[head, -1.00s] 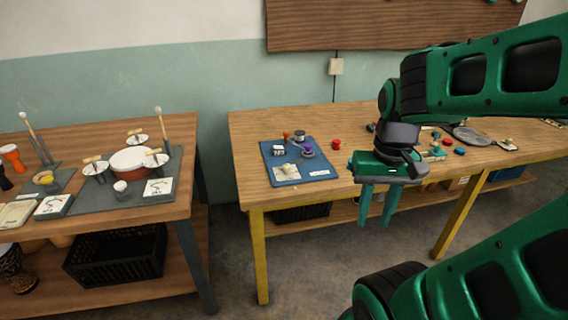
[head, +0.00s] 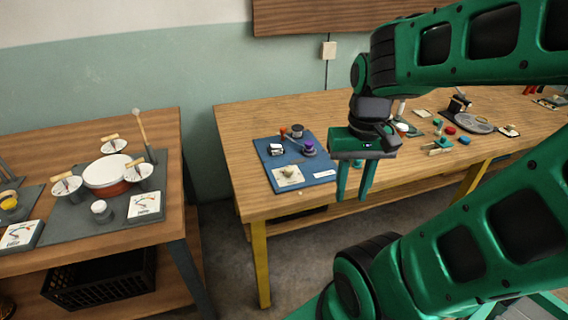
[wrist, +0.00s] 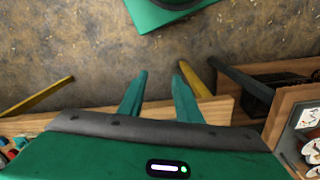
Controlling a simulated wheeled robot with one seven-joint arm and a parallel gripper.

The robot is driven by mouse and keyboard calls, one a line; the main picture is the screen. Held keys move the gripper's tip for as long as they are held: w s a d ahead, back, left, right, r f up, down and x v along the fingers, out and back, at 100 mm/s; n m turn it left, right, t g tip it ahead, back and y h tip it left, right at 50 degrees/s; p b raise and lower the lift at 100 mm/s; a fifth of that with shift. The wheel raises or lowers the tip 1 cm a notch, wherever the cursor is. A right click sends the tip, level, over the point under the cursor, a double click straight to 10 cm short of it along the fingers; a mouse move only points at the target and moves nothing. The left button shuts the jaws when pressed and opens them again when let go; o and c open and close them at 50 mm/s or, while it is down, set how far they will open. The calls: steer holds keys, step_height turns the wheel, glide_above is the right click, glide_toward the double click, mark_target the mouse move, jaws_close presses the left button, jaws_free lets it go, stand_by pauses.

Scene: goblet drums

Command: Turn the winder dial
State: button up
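A blue mat (head: 318,161) lies on the left part of the wooden workbench. On it stand a purple-topped knob (head: 308,147), a dark round piece (head: 297,131), an orange knob (head: 283,132), a small white-faced block (head: 275,149) and a pale card (head: 288,175). I cannot tell which piece is the winder dial. My gripper (head: 355,188) hangs fingers down, right of the mat in the head view. Its teal fingers are apart and nothing shows between them. In the wrist view the gripper (wrist: 160,76) points at the floor and the bench edge.
A second table (head: 150,223) at left carries a drum (head: 107,172), several dials and a mallet (head: 140,130). A black crate (head: 100,280) is on its lower shelf. Floor shows between the tables. Several small parts and a grey plate (head: 470,122) lie on the workbench's right side.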

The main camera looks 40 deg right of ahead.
steer(key=shift+o, duration=0.4)
steer(key=shift+o, duration=1.1)
steer(key=shift+s+r, duration=0.15)
steer(key=shift+s, duration=0.15)
steer(key=n, duration=1.1)
glide_above(288, 167)
step_height(288, 167, down, 3)
steer(key=shift+h, duration=0.3)
step_height(288, 167, down, 10)
steer(key=shift+s+f, duration=0.1)
steer(key=shift+s, duration=0.05)
steer(key=c, duration=1)
